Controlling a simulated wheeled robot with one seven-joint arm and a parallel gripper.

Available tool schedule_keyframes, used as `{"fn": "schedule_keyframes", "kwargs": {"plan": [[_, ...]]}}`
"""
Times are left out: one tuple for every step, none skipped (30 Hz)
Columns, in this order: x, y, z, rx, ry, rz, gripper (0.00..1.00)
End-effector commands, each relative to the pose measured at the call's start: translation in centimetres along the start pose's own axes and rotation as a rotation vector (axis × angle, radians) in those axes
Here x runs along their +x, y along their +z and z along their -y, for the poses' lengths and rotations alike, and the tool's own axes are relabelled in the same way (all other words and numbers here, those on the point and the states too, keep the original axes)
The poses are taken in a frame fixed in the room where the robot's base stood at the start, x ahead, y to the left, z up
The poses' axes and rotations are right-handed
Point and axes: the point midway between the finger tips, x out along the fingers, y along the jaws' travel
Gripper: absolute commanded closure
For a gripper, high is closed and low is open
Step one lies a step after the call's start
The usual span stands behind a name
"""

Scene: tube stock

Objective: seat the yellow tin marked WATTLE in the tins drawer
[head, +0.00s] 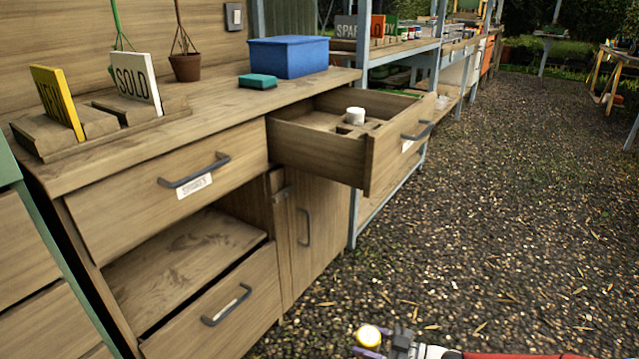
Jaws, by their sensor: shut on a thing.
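A small round yellow tin (368,336) with a pale top is at the bottom of the head view, above the gravel. My gripper (375,344) is shut on it, low and in front of the cabinet. Any marking on the tin cannot be read from here. An open drawer (384,160) sticks out of the cabinet's upper right, above and apart from my gripper. Inside it is a wooden insert with dark square recesses, and a white round tin (355,116) stands in it. The drawer's label is too oblique to read.
A shut drawer labelled SPARES (180,195) is left of the open one. The worktop holds a blue box (288,57), a teal block (257,81), a pot (186,67) and a sign rack (110,125). Gravel at right is clear.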

Motion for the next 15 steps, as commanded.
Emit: {"fn": "schedule_keyframes", "kwargs": {"plan": [[0.2, -0.7, -0.4, -0.001, 0.019, -0.010, 0.75], [0.3, -1.0, -0.7, -0.002, 0.030, -0.010, 0.75], [0.3, -1.6, -1.2, 0.000, 0.049, -0.011, 0.75], [0.3, -2.1, -1.7, 0.000, 0.067, -0.011, 0.75], [0.2, -2.6, -2.2, -0.001, 0.086, -0.010, 0.75], [0.0, -3.2, -3.0, 0.000, 0.114, -0.008, 0.75], [-0.2, -3.7, -3.5, -0.001, 0.135, -0.007, 0.75], [-0.4, -4.2, -4.0, 0.000, 0.155, -0.007, 0.75], [-0.7, -4.7, -4.6, -0.001, 0.179, -0.005, 0.75], [-0.9, -4.9, -5.0, 0.001, 0.194, -0.005, 0.75], [-1.1, -5.2, -5.3, 0.000, 0.208, -0.003, 0.75], [-1.2, -5.7, -5.6, 0.000, 0.220, -0.002, 0.75], [-1.3, -6.0, -5.8, 0.000, 0.226, -0.001, 0.75], [-1.4, -6.5, -5.9, 0.000, 0.231, 0.000, 0.75], [-1.4, -7.2, -6.0, 0.000, 0.234, 0.000, 0.75]]}}
